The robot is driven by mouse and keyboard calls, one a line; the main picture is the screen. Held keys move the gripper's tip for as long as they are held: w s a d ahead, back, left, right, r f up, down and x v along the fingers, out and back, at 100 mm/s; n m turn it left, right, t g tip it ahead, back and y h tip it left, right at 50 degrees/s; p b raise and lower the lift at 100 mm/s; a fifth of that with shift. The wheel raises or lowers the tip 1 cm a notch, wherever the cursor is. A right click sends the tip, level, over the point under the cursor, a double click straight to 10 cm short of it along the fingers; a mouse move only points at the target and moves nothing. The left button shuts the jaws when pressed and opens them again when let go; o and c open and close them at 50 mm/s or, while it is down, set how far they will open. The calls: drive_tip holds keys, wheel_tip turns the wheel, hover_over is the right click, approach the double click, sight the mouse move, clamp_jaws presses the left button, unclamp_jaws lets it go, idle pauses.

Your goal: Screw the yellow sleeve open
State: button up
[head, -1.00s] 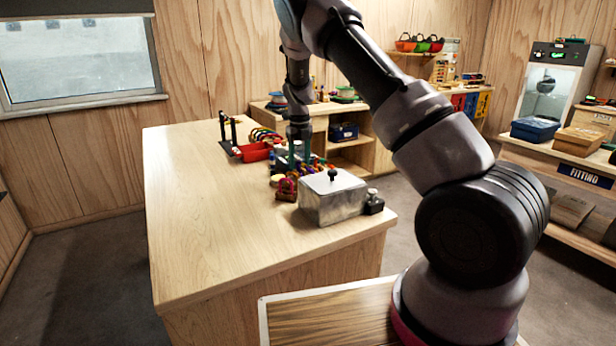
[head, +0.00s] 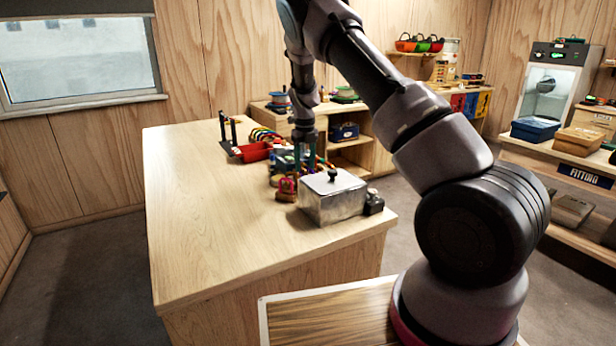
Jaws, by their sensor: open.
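My gripper (head: 308,163) points straight down over a cluster of small coloured gear (head: 287,183) on the wooden table, just behind a metal box. The jaws are open, and no object shows held between them. The gear is small and partly hidden by the gripper and the box. I cannot make out a yellow sleeve for certain among the pieces. I cannot tell whether the fingers touch anything.
The metal box (head: 332,198) with a black knob stands right in front of the gripper, with a small dark item (head: 373,203) beside it. A red tray (head: 254,152) and black stand lie further back. The table's (head: 205,220) left and front are clear.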

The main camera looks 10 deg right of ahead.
drive_tip(key=shift+s+a+f, duration=0.1)
drive_tip(key=shift+a+f, duration=0.1)
drive_tip(key=shift+f, duration=0.55)
drive_tip(key=shift+s+a, duration=0.25)
drive_tip(key=shift+a, duration=0.45)
drive_tip(key=shift+r, duration=1.45)
drive_tip(key=shift+w+d, duration=0.25)
drive_tip(key=shift+d, duration=0.45)
drive_tip(key=shift+f, duration=0.1)
